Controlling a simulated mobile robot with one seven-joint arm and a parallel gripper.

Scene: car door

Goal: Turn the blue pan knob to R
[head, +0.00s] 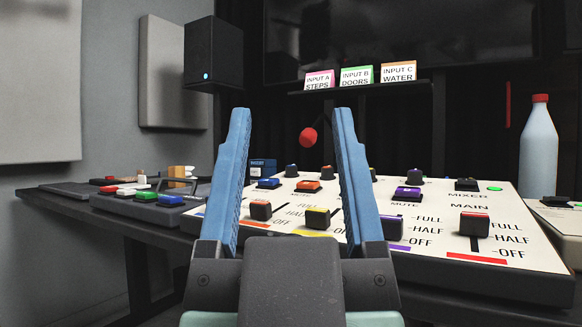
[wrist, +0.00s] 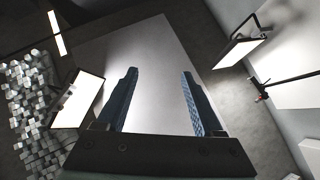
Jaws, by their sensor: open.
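The mixer panel (head: 430,240) is a cream, sloped board in front of me. A row of small dark knobs runs along its far edge. The leftmost one, behind the blue button (head: 268,183), appears to be the blue pan knob (head: 292,171); its pointer and R mark are too small to read. My gripper (head: 290,115) is open and empty, with two blue fingers raised in front of the panel. The knob shows between the fingers but farther back, apart from them. The wrist view shows the fingers (wrist: 158,75) but no panel.
Faders, including a black one (head: 474,224), and coloured buttons stand on the panel. A red ball-like thing (head: 308,138) shows between the fingers. A bottle (head: 539,150) stands right, a button box (head: 150,205) left, and label cards (head: 357,76) on a shelf behind.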

